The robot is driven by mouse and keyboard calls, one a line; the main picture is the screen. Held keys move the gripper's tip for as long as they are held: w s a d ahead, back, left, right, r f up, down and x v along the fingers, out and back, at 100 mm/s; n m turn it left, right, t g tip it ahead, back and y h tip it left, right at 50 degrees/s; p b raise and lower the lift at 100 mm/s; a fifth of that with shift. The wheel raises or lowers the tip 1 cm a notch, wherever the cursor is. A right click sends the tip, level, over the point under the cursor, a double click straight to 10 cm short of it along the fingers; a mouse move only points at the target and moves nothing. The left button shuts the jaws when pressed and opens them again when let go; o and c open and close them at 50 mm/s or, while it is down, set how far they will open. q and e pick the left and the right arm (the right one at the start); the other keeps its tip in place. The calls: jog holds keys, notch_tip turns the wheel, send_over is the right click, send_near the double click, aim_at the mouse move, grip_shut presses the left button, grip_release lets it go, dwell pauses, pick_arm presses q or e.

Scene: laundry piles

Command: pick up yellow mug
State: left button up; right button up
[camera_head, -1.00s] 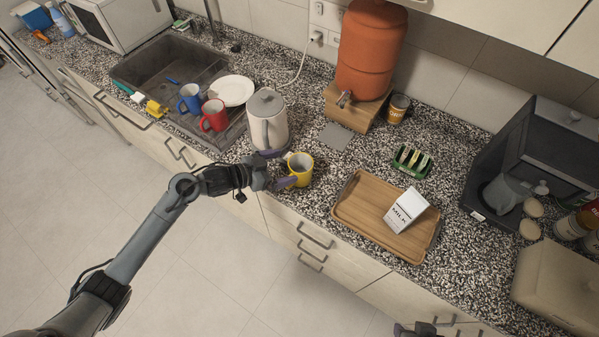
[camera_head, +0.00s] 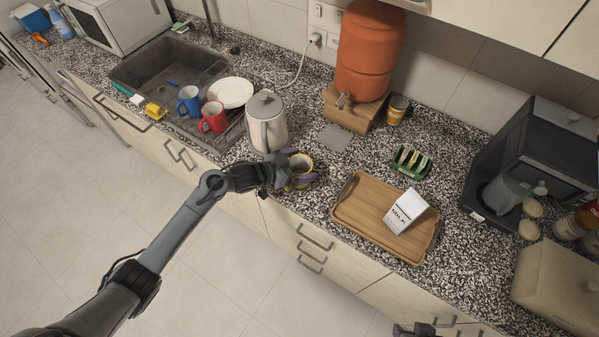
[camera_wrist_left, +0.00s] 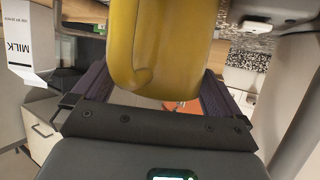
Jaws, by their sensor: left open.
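The yellow mug (camera_head: 301,161) stands on the granite counter, right of the grey kettle and left of the wooden tray. My left gripper (camera_head: 302,168) is open, with its purple fingers on either side of the mug. In the left wrist view the mug (camera_wrist_left: 165,45) fills the upper middle, between the two spread fingers of the left gripper (camera_wrist_left: 158,85). Whether the fingers touch it I cannot tell. Part of my right gripper (camera_head: 415,330) shows at the bottom edge; its jaws are not clear.
The kettle (camera_head: 266,122) stands close by on the left. The wooden tray (camera_head: 345,215) with a milk carton (camera_head: 405,211) lies to the right. A blue mug (camera_head: 189,100), a red mug (camera_head: 212,117) and a white plate (camera_head: 230,91) are by the sink. An orange dispenser (camera_head: 370,50) stands behind.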

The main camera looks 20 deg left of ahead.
pick_arm(q)
jog(key=c, duration=1)
jog(key=shift+c, duration=0.2)
